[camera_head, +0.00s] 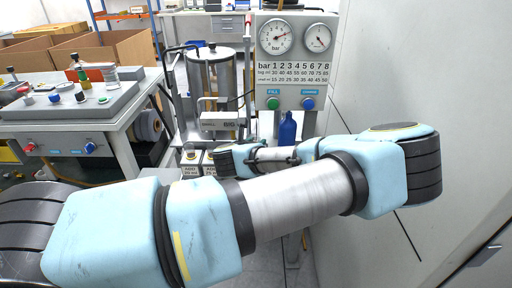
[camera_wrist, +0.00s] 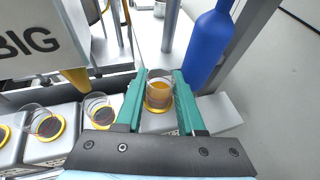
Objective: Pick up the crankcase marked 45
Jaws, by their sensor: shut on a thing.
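My gripper (camera_wrist: 160,92) shows in the wrist view with two green fingers. They are shut on a crankcase (camera_wrist: 157,122), a pale grey block with a clear cup of amber liquid on top. The cup stands between the fingers. No number on this block can be read. Several similar crankcases (camera_wrist: 108,122) with clear cups and yellow rings stand in a row to its left. In the head view, crankcases (camera_head: 190,170) with "ADD" labels show left of my wrist. My arm hides the gripper and the held one there.
A blue bottle (camera_wrist: 207,45) stands close beyond the right finger; it also shows in the head view (camera_head: 287,131). A "BIG" sign (camera_wrist: 30,38) and a yellow nozzle (camera_wrist: 76,80) are at left. The gauge panel (camera_head: 291,70) rises behind. A wall (camera_head: 410,80) bounds the right.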

